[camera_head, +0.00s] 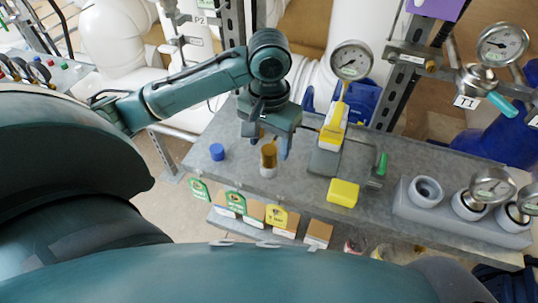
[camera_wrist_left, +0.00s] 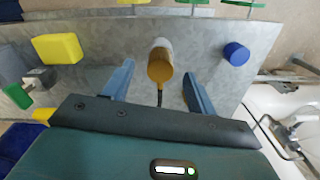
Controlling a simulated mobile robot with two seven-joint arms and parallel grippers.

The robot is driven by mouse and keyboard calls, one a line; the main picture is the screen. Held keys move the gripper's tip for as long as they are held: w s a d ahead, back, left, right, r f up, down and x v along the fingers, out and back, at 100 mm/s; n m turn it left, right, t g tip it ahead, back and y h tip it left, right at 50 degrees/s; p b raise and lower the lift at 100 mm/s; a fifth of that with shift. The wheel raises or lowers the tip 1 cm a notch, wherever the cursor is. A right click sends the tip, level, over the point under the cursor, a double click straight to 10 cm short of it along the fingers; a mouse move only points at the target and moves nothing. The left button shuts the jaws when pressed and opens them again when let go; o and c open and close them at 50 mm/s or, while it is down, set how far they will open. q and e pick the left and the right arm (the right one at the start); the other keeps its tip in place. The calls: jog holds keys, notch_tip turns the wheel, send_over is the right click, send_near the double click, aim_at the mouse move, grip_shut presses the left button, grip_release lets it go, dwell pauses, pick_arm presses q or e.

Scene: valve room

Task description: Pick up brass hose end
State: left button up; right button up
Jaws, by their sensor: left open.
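The brass hose end (camera_head: 268,156) is a gold-brown cylinder with a pale whitish end, on the grey bench (camera_head: 235,175). In the left wrist view the brass hose end (camera_wrist_left: 160,68) lies between my two blue fingers, with clear space on both sides. My left gripper (camera_head: 273,146) is open and hangs over the bench at the hose end. In the wrist view the left gripper (camera_wrist_left: 157,70) holds nothing. I cannot tell how far the fingertips are above the bench. My right gripper is not in view.
A blue cap (camera_head: 217,152) stands left of the hose end. A yellow block (camera_head: 343,193) and a grey stand with a yellow-and-white item (camera_head: 334,127) are to the right. Labelled bins (camera_head: 254,211) line the front edge. Gauges (camera_head: 351,60) stand at the back and right.

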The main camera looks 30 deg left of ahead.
aim_at(269, 148)
pick_arm(q)
notch_tip(269, 148, down, 3)
jog(key=shift+f, duration=0.2)
jog(key=c, duration=1)
